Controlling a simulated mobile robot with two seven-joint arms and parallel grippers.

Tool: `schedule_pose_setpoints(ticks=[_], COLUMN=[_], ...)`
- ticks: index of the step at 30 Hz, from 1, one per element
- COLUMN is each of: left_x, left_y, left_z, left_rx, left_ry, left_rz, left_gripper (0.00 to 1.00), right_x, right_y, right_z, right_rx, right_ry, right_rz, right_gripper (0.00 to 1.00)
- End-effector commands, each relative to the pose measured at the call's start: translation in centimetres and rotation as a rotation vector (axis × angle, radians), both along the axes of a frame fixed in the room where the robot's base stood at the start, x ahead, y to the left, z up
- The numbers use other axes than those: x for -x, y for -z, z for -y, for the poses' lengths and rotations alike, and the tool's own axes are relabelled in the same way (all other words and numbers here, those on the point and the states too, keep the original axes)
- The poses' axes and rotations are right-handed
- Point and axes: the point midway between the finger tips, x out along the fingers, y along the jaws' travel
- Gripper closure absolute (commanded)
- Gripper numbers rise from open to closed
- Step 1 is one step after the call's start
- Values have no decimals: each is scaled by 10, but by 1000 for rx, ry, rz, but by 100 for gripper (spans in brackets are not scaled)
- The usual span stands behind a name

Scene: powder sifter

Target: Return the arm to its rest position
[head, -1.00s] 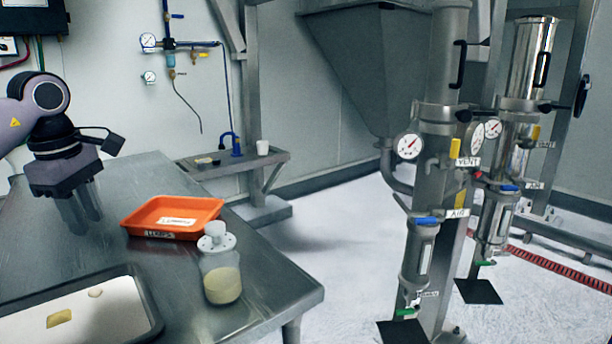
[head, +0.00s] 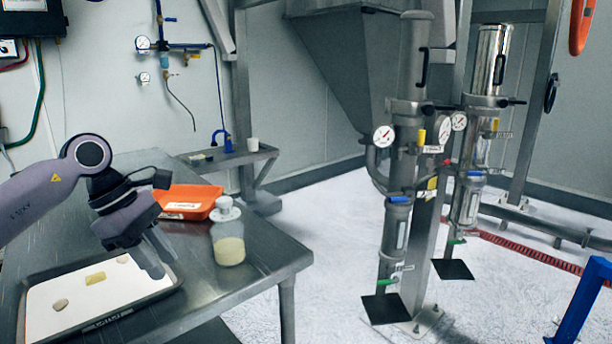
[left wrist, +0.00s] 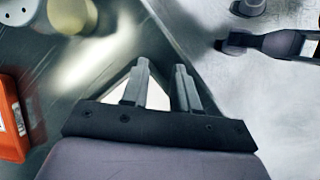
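My left gripper (head: 157,260) is above the right end of the tray on the steel table in the head view. Its fingers point down and look empty. In the left wrist view the two fingers (left wrist: 161,82) stand apart with a gap between them and nothing held. My right gripper is not in view.
A white-lined tray (head: 60,322) holds a few small lumps. A jar of pale powder (head: 229,238) stands near the right edge of the steel table (head: 262,262). An orange bin (head: 205,193) is behind it. Metal sifter columns (head: 400,150) stand right, across open floor.

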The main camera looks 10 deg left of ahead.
Motion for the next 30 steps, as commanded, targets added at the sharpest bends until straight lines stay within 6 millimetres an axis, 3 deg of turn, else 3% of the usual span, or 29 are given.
schedule_pose_setpoints(ticks=[1,6,12,15,18,22,26,30], left_x=[1,11,31,38,40,39,35,36], left_y=[11,33,35,30,25,25,38,70], left_z=[29,118,197,222,236,241,230,209], left_rx=[90,437,860,1064,1259,1492,1696,1880], left_ry=[10,-35,-192,-312,-457,-687,-956,-1292], left_rz=[-24,-131,-344,-483,-637,-858,-1091,-1349], left_gripper=[71,71,71,71,71,71,71,71], right_x=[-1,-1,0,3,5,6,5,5], right_y=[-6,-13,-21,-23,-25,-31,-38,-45], right_z=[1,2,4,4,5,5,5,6], right_rx=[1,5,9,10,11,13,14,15], right_ry=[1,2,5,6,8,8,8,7], right_rz=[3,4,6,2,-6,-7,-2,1], right_gripper=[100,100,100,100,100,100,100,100])
